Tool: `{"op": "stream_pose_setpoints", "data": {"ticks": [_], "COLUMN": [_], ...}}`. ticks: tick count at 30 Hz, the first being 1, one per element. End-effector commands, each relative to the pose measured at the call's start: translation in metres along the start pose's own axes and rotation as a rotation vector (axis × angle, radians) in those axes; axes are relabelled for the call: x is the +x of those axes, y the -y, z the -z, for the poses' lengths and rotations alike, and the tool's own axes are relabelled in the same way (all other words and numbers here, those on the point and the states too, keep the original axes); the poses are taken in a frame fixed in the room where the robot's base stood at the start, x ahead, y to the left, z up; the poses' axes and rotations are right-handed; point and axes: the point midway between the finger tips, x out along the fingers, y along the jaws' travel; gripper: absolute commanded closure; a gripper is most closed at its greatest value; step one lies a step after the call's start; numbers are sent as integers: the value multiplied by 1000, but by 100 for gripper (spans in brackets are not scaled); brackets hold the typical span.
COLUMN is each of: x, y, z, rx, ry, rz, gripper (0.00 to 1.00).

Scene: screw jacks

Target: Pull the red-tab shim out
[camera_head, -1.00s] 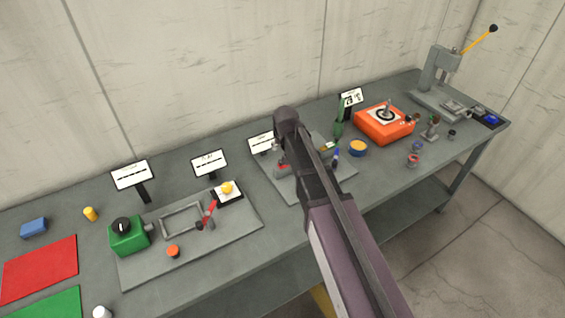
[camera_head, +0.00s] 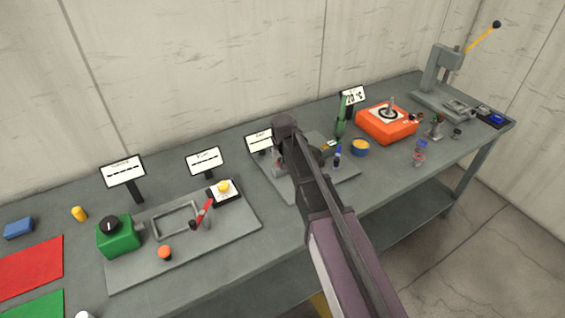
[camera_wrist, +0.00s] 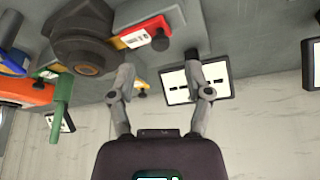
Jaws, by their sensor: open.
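The red-tab shim (camera_wrist: 140,32) shows in the wrist view as a red piece with a pale label, beside a grey jack-like block (camera_wrist: 88,45) with a round bore. A dark round knob is at its right end. How deep it sits in the block I cannot tell. My gripper (camera_wrist: 160,68) is open, its two fingers apart with nothing between them. In the picture the red tab lies just above the fingertips, apart from them. In the head view my arm hides most of this station, and the gripper itself does not show clearly.
A sign (camera_wrist: 197,82) stands behind the fingers in the wrist view. A green upright tool (camera_wrist: 62,95) and an orange box (camera_head: 386,122) are close by. A board with a green box (camera_head: 118,238) lies left on the bench. The wall is behind.

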Motion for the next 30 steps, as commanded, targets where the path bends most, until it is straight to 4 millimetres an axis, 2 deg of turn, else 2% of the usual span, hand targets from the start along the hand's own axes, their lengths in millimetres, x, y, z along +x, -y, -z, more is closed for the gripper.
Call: {"op": "stream_pose_setpoints", "data": {"ticks": [3, 12, 29, 30], "x": [14, 34, 39, 39], "y": [0, 1, 2, 2], "z": [-1, 0, 0, 0], "rx": [0, -1, -2, -2], "ry": [0, 0, 0, 0], "rz": [0, 0, 1, 1], "gripper": [36, 36, 36, 48]}}
